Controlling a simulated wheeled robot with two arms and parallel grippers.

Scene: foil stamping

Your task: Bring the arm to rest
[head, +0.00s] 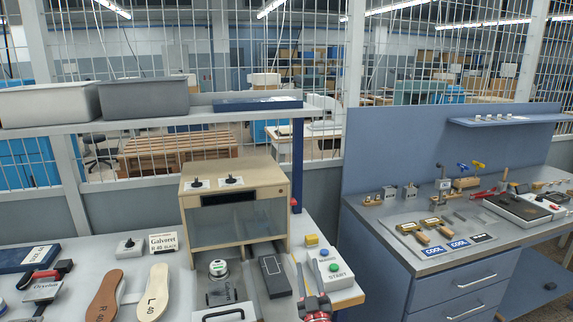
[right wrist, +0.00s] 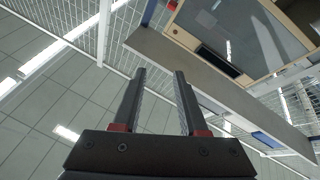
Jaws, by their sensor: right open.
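My right gripper (head: 308,270) stands at the bottom of the head view, its two dark fingers pointing up near the right front edge of the left bench, just right of the dark block on the press. In the right wrist view my right gripper (right wrist: 160,72) is open, with its fingers apart and nothing between them. The rest of my right arm is mostly out of the picture. My left gripper is not in view.
The wooden stamping press (head: 235,190), a start button box (head: 334,270) and two insoles, one brown (head: 104,296) and one cream (head: 153,293), are on the left bench. A blue workbench (head: 400,262) with tools stands at right, across a gap.

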